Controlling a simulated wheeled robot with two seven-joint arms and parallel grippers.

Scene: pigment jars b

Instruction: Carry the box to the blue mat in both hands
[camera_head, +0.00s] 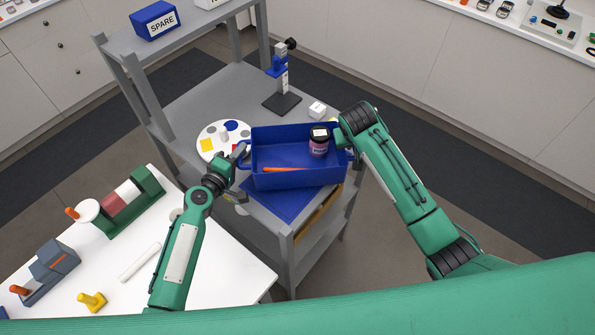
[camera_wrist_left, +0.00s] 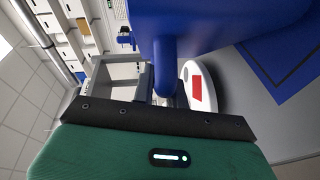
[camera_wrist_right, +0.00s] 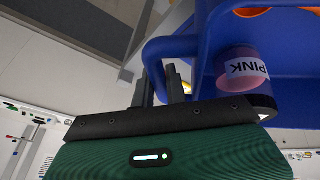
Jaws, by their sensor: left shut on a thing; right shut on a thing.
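The blue box (camera_head: 290,180) is an open tray with a handle at each end. It holds a jar (camera_head: 319,142) with a dark lid and an orange stick (camera_head: 285,169). In the right wrist view the jar's label (camera_wrist_right: 247,67) reads PINK. My left gripper (camera_head: 240,162) is shut on the box's left handle (camera_wrist_left: 167,65). My right gripper (camera_wrist_right: 176,84) is shut on its right handle (camera_wrist_right: 152,60); the arm partly hides this in the head view. The blue mat (camera_head: 279,206) lies on the grey cart, partly hidden beneath the box. The box looks raised above it.
A round white palette (camera_head: 207,143) lies left of the box on the cart (camera_head: 190,105). A white table (camera_head: 225,275) with several tools stands at the front left.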

